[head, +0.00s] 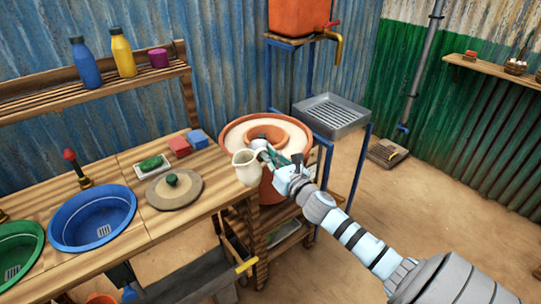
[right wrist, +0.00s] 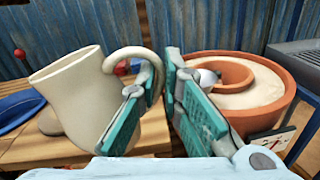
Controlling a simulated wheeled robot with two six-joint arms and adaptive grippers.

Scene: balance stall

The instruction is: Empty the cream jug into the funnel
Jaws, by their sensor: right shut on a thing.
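The cream jug (head: 245,168) hangs in my right gripper (head: 283,163), beside the bench's right end and at the near left rim of a large terracotta pot. It looks about upright in the head view. In the right wrist view the jug (right wrist: 72,100) is at left, and its curled handle is between the green finger pads (right wrist: 160,98). Its contents are hidden. I cannot make out a funnel for certain; a small pale rounded thing (right wrist: 208,77) shows at the inner pot's left edge. My left gripper is not in view.
The terracotta pot (head: 305,130) holds pale sand around an inner pot (head: 268,133). A grey slatted tray (head: 332,115) on a blue stand is to its right. The bench holds a knobbed lid (head: 160,190), a green thing on a tray, red and blue blocks, and a blue basin (head: 92,218).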

